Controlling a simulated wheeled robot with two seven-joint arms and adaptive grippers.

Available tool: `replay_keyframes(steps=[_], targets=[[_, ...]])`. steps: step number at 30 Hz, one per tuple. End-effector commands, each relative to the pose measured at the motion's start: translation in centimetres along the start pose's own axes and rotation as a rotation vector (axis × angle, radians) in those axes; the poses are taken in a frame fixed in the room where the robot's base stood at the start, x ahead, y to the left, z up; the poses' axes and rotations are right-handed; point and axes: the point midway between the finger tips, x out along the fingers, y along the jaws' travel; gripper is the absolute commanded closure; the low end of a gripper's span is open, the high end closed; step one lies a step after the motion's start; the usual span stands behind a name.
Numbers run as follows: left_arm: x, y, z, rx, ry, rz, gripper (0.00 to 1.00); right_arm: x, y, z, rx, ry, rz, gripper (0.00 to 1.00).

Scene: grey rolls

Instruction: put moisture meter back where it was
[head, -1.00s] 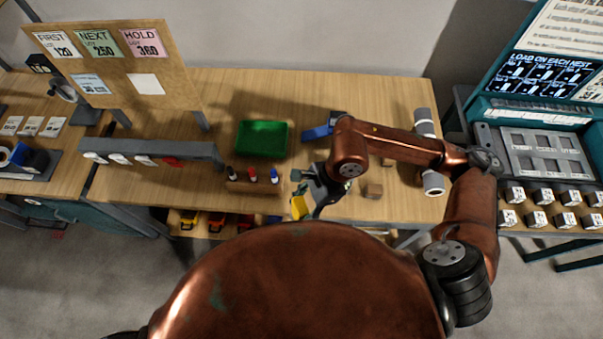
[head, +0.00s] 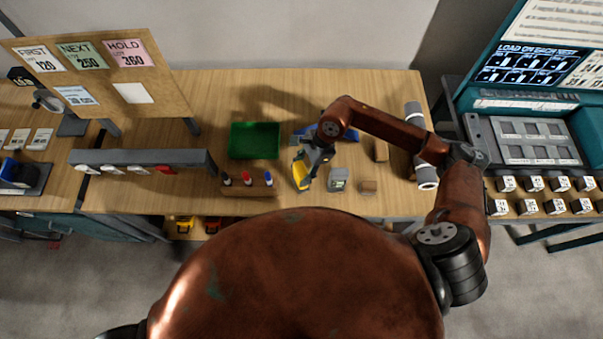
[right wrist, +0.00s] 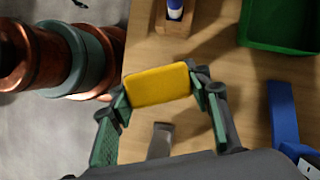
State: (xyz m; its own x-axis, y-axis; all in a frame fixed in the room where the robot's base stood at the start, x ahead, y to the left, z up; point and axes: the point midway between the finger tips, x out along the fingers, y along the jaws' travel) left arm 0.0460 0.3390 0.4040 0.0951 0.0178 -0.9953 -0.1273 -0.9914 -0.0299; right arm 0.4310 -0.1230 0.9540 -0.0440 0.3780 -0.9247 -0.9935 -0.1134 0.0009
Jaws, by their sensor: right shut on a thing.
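The moisture meter appears to be the yellow block-shaped thing (head: 301,176) low over the front middle of the wooden bench. My right gripper (head: 308,169) is shut on it. In the right wrist view the yellow meter (right wrist: 157,84) sits between the two green-padded fingers of my right gripper (right wrist: 160,95). Bench surface shows below it; I cannot tell whether it touches the bench. The meter's lower part is hidden. My left gripper is not in view.
A grey boxy item (head: 338,179) and a wooden block (head: 368,187) stand to the right of the meter. A marker holder (head: 248,190) stands to the left. A green tray (head: 254,141) and a blue item (head: 303,133) lie behind. Grey rolls (head: 420,150) lie at the right end.

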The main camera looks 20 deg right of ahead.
Motion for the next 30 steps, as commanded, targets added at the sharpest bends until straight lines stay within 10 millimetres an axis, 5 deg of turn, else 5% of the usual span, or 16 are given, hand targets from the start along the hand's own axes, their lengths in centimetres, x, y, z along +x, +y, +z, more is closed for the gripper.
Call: replay_keyframes(steps=[13,21,22,30], targets=[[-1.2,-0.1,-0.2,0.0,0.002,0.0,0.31,3.3,-0.8,-1.9,0.002,-0.003,0.0,0.8],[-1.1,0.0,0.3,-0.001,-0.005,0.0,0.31,3.7,-0.8,-2.0,0.0,-0.001,-0.002,0.8],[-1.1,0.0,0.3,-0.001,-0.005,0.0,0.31,3.7,-0.8,-2.1,0.0,0.0,-0.001,0.54],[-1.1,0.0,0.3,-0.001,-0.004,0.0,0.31,3.7,-0.8,-2.1,0.001,0.0,-0.001,0.38]])
